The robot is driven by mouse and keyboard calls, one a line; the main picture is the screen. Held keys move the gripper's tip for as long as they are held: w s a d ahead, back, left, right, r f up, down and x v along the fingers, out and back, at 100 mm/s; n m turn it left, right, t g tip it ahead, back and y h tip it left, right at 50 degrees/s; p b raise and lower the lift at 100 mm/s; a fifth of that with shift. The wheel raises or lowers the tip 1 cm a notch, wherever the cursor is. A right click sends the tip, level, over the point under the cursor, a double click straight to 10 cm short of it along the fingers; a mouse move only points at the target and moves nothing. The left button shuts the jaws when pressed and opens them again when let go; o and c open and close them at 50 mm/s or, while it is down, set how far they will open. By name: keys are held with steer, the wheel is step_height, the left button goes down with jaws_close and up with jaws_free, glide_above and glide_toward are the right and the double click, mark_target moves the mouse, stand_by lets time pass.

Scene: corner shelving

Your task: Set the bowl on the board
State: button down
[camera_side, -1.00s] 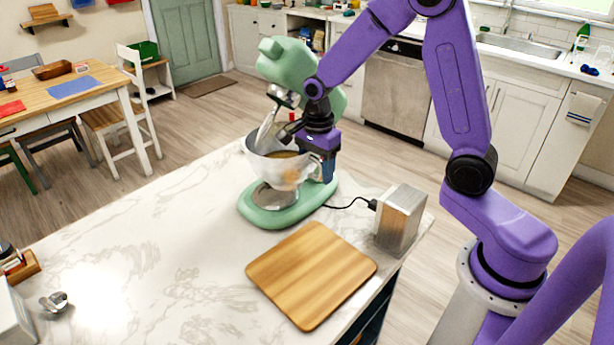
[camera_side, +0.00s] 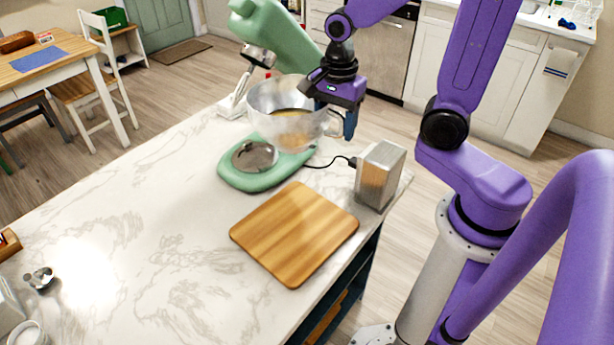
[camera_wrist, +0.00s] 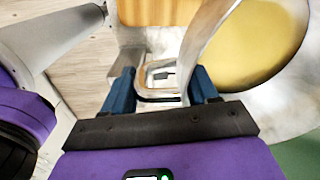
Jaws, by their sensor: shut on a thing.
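The metal mixer bowl (camera_side: 262,98) is off the mixer's base and held in the air in front of the mixer. It contains a yellowish-brown batter, which also shows in the wrist view (camera_wrist: 245,45). My gripper (camera_side: 343,122) is at the bowl's right side. In the wrist view its two blue fingers (camera_wrist: 162,90) are shut on the bowl's handle. The wooden board (camera_side: 294,232) lies flat and bare on the marble counter, lower and nearer than the bowl. Part of the board shows at the top of the wrist view (camera_wrist: 155,12).
The green stand mixer (camera_side: 283,45) has its head tilted up; its base (camera_side: 245,178) is below the bowl.

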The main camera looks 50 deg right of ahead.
steer(key=n, duration=0.1)
steer(key=s+n, duration=0.1)
steer(key=n, duration=0.3)
steer(key=shift+s+a+f, duration=0.1)
steer(key=shift+s+a, duration=0.05)
steer(key=shift+s, duration=0.1)
steer(key=s+f+n, duration=0.1)
steer(key=s+n, duration=0.6)
steer(key=n, duration=0.9)
steer(key=shift+y, duration=0.3)
steer(key=shift+w+a+f, duration=0.2)
steer(key=shift+w+f, duration=2)
steer(key=shift+w, duration=0.2)
steer(key=shift+w+a+f, duration=0.15)
steer(key=shift+w+f, duration=2)
steer(key=shift+w, duration=0.2)
steer(key=shift+w+a+f, duration=0.2)
steer(key=shift+w+f, duration=2)
steer(key=shift+w, duration=0.2)
steer(key=shift+f, duration=0.15)
steer(key=shift+c, duration=1.5)
jaws_free()
